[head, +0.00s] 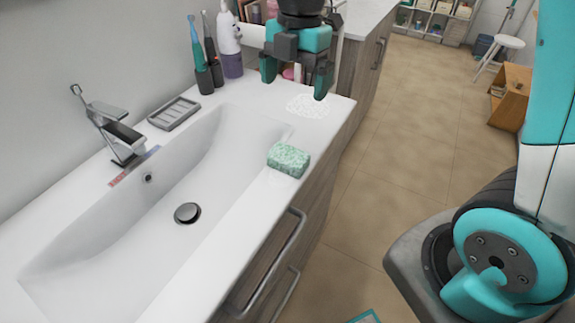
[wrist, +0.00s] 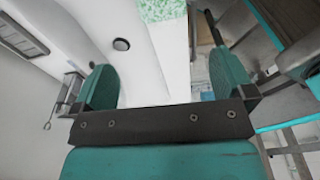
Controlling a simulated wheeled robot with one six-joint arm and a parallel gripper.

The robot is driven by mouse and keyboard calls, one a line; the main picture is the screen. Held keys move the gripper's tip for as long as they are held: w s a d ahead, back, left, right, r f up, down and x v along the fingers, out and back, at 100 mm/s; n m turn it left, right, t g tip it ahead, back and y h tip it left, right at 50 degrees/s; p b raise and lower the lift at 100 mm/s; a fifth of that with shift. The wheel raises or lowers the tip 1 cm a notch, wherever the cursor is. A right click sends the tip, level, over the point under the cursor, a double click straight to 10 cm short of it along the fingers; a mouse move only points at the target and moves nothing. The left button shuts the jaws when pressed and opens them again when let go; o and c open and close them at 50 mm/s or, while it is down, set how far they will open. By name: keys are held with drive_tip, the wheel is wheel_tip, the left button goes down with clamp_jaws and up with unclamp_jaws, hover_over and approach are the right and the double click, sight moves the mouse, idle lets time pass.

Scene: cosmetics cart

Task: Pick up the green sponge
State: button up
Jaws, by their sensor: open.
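The green sponge (head: 289,159) is a speckled light-green block lying on the right rim of the white sink (head: 235,205), near the counter's front edge. In the wrist view the sponge (wrist: 161,9) shows at the top edge, partly cut off, beyond the fingers. My gripper (head: 296,84) is above the far right end of the counter, behind and higher than the sponge in the head view. Its two teal fingers are apart with nothing between them, and they also show in the wrist view (wrist: 163,82).
A faucet (head: 115,135), a grey soap dish (head: 174,113), electric toothbrushes (head: 203,75) and a white-purple bottle (head: 230,55) stand along the wall side. Cabinet handles (head: 268,265) stick out below the counter. The rim around the sponge is clear. A stool (head: 508,42) stands far off.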

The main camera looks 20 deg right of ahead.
drive_tip(key=f, duration=0.1)
drive_tip(key=p, duration=0.1)
approach(288, 153)
drive_tip(key=f, duration=0.5)
drive_tip(key=shift+a+f, duration=0.2)
drive_tip(key=f, duration=0.2)
drive_tip(key=f+p, duration=0.1)
drive_tip(key=f, duration=0.2)
drive_tip(key=shift+s+a+f, duration=0.3)
drive_tip(key=shift+s, duration=0.1)
drive_tip(key=c, duration=0.7)
drive_tip(key=shift+r, duration=0.2)
wheel_tip(288, 153, up, 20)
drive_tip(key=shift+f+b, duration=0.1)
drive_tip(key=shift+b, duration=0.35)
